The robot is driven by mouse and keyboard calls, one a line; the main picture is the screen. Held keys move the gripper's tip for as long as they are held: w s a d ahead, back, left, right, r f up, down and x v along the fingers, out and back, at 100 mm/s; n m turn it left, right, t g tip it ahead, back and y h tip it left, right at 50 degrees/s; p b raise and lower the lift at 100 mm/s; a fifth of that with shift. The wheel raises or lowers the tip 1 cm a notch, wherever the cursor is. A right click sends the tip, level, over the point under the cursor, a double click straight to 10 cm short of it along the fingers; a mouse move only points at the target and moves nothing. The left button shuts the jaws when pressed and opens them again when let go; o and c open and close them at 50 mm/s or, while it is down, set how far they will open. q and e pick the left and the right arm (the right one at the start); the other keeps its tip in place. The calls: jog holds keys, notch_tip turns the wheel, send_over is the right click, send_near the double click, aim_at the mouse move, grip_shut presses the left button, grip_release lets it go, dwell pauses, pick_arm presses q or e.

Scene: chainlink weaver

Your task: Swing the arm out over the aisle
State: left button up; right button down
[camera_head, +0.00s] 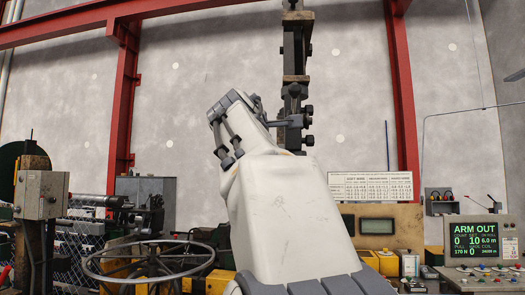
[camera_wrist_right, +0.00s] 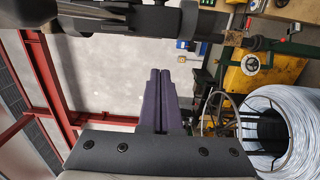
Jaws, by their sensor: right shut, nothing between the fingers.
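A dark upright machine arm (camera_head: 294,70) with clamps and bolts stands at the top centre of the head view. A dark bar (camera_wrist_right: 130,20) crosses the top of the wrist view; I cannot tell if it is the same arm. My right gripper (camera_wrist_right: 160,74) has its two purple fingers together, with nothing between them. In the head view my white arm link mostly hides it, and its tip appears close beside the upright arm; contact is unclear. A green display (camera_head: 475,240) reads "ARM OUT". My left gripper is not in view.
A handwheel (camera_head: 150,262) stands at the lower left near a grey switch box (camera_head: 41,194). Red steel columns (camera_head: 124,110) frame the pale wall. A wire coil (camera_wrist_right: 275,130) stands at the right of the wrist view. The upper wall area looks clear.

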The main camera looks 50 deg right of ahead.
jog(key=s, duration=0.1)
jog(key=s+a+b, duration=0.1)
jog(key=s, duration=0.1)
jog(key=s+a, duration=0.1)
jog(key=s, duration=0.1)
jog(key=shift+f, duration=0.25)
jog(key=shift+w, duration=0.1)
